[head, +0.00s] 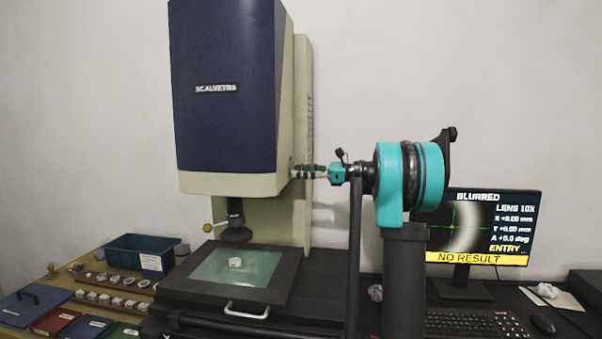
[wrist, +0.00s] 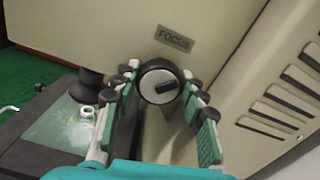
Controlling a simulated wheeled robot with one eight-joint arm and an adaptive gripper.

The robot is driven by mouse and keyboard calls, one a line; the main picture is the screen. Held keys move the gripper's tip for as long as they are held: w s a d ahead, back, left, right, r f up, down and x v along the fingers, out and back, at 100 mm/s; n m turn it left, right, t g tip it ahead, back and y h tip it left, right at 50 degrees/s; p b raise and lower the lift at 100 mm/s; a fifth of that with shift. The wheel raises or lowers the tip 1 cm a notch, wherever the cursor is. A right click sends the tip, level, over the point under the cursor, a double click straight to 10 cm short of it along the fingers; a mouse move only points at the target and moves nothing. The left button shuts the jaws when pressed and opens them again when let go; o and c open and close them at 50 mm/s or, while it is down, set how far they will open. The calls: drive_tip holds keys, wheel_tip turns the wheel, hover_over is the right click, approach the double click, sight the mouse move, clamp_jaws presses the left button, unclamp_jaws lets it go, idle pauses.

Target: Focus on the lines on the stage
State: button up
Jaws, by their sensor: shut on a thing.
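A tall measuring machine with a navy and cream head (head: 225,90) stands in the middle of the head view. Its focus knob (wrist: 158,84), a dark disc with a light face and a black bar, sits under a FOCUS label (wrist: 174,39). My gripper (wrist: 157,88) is shut on the knob, with one finger on each side; the head view shows it (head: 312,171) at the machine's right side. The stage glass (head: 237,268) holds a small metal ring (head: 235,262) below the lens (head: 236,222). The monitor (head: 480,228) reads BLURRED, LENS 10X and NO RESULT.
At left on the bench are a dark teal bin (head: 140,257), racks of rings (head: 112,299), and blue (head: 30,305), red (head: 53,321) and green trays. A keyboard (head: 475,324) and mouse (head: 543,324) lie at right. The stage has a front handle (head: 246,311).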

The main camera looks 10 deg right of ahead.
drive_tip(key=n, duration=0.4)
drive_tip(key=shift+s+n, duration=0.1)
drive_tip(key=shift+n, duration=2.1)
drive_tip(key=o, duration=1.2)
drive_tip(key=shift+c, duration=0.2)
drive_tip(key=shift+d, duration=0.1)
drive_tip(key=v, duration=1.1)
drive_tip(key=shift+d, duration=0.35)
drive_tip(key=shift+s, duration=0.15)
